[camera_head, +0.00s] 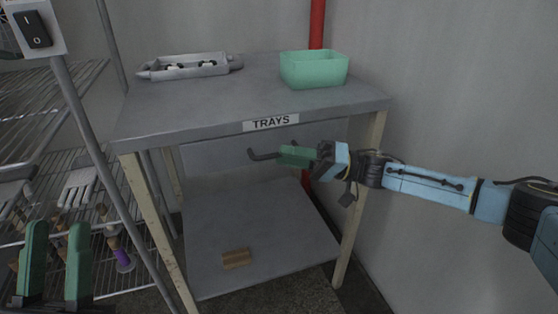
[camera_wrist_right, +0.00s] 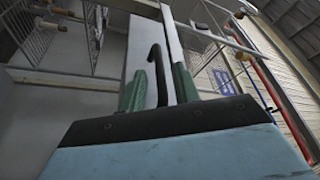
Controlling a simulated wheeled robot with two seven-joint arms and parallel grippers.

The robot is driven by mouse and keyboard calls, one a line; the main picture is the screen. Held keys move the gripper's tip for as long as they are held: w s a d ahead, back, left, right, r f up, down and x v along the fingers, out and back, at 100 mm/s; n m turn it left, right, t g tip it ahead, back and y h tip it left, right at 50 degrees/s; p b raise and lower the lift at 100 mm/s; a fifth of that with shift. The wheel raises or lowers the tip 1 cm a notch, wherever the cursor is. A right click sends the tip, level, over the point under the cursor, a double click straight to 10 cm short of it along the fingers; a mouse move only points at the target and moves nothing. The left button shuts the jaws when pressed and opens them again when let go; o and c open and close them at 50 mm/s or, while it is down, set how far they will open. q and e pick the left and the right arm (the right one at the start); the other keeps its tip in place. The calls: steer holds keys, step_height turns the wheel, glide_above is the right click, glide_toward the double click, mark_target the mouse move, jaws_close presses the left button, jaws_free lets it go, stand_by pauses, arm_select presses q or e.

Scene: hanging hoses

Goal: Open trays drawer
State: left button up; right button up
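The trays drawer (camera_head: 215,154) is a grey front under the tabletop edge, below a white "TRAYS" label (camera_head: 271,122). It looks shut. Its dark bar handle (camera_head: 264,155) sticks out at the middle, with its right part hidden by my right gripper. My right gripper (camera_head: 297,153), with green fingers, is at the handle. In the right wrist view the handle (camera_wrist_right: 157,65) shows as a dark hooked bar between the spread fingers (camera_wrist_right: 160,90), with a gap visible; contact cannot be told. My left gripper (camera_head: 57,262) is open and empty at the lower left, away from the drawer.
A green bin (camera_head: 314,69) and a grey tray-like container (camera_head: 190,67) stand on the tabletop (camera_head: 240,95). A brown block (camera_head: 237,259) lies on the lower shelf (camera_head: 280,240). Wire racks (camera_head: 75,135) with items stand at left. A wall and red pipe (camera_head: 317,25) are behind.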

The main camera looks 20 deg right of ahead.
steer(key=shift+b+x, duration=0.3)
steer(key=shift+x, duration=1)
steer(key=shift+c, duration=0.2)
jaws_close()
